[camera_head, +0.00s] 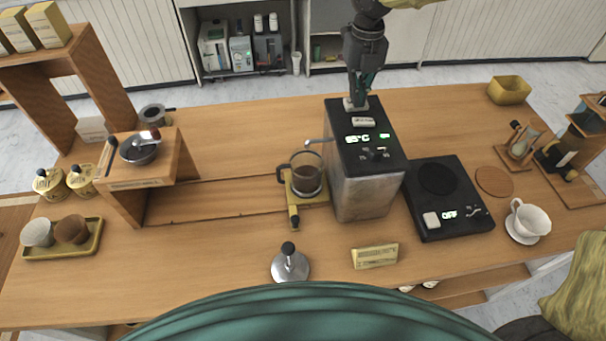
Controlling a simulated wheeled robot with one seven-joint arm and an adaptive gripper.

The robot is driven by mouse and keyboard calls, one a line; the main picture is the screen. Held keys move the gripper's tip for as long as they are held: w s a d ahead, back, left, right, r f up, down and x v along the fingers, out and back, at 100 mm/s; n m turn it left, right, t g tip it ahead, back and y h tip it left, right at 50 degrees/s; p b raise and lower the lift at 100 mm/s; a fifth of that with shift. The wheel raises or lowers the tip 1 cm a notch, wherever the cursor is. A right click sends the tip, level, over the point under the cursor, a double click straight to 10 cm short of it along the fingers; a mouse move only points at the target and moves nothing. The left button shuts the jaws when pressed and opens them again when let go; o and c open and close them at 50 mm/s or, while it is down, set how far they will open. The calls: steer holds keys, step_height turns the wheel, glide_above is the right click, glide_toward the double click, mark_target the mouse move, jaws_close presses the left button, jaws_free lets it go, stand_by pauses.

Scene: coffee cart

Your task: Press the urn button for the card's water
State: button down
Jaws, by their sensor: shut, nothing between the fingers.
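The urn (362,192) is a tall box with metal sides and a black top, standing right of the table's middle. Its top has a green lit temperature readout, too small to read surely, and small buttons (378,155) near the front edge. A pale label (363,121) lies behind the readout. My gripper (356,103) comes down from the back with its fingers shut and empty, at the back end of the urn's top, behind the label. I cannot tell if it touches. A yellowish card (375,256) stands in front of the urn; its writing is unreadable.
A glass carafe (306,174) with dark liquid stands left of the urn, under its spout. A black scale (447,199) reading OFF is at right. A white cup (529,221) sits far right.

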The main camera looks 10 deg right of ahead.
steer(key=shift+f, duration=0.3)
steer(key=shift+r, duration=0.1)
steer(key=shift+r+p, duration=1.2)
steer(key=shift+p, duration=0.05)
steer(key=shift+r, duration=0.1)
stand_by(1.2)
steer(key=shift+r+p, duration=2.4)
